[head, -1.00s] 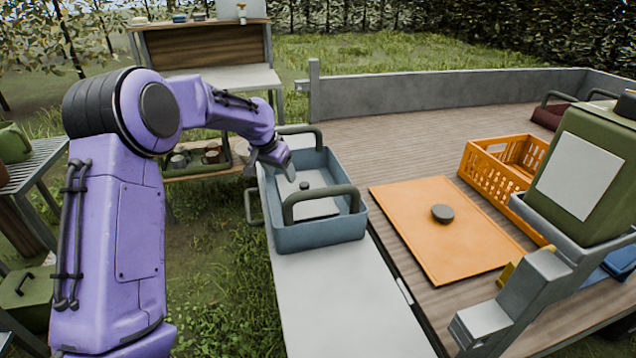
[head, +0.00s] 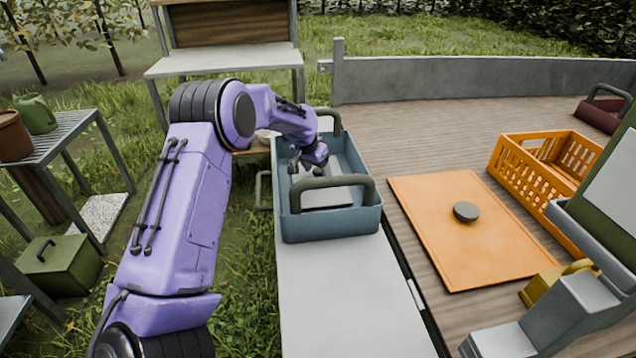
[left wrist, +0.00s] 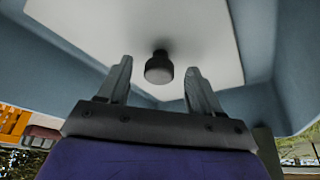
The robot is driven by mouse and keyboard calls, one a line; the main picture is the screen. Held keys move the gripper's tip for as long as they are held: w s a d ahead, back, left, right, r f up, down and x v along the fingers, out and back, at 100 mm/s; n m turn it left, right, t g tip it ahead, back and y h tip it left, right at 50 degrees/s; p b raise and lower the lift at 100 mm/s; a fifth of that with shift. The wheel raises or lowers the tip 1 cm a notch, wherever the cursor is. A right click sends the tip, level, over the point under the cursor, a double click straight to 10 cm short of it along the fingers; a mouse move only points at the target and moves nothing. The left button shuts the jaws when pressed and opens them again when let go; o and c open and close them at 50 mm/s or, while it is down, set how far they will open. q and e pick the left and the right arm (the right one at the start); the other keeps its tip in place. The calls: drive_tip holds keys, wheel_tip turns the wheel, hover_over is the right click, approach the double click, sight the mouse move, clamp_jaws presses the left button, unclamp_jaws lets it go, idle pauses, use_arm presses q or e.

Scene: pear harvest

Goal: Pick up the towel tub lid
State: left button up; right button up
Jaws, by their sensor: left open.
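A white lid with a dark round knob (left wrist: 159,68) lies inside the blue-grey tub (head: 330,226); its white panel (left wrist: 85,22) fills much of the left wrist view. In the head view a pale part of the lid (head: 328,197) shows behind the tub's near handle, and my gripper hides part of it. My left gripper (head: 308,166) is inside the tub, open and empty. In the left wrist view its two fingers (left wrist: 158,67) are on either side of the knob, with gaps on both sides. My right gripper is not in view.
The tub has raised handles (head: 333,183) at its near and far ends and stands on a grey ledge (head: 345,300). To the right lie an orange board (head: 440,225) with a dark knob and an orange crate (head: 540,175). A green box (head: 60,265) is at left.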

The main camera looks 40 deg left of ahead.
use_arm(q)
drive_tip(key=shift+r, duration=0.15)
drive_tip(key=shift+c, duration=0.4)
clamp_jaws()
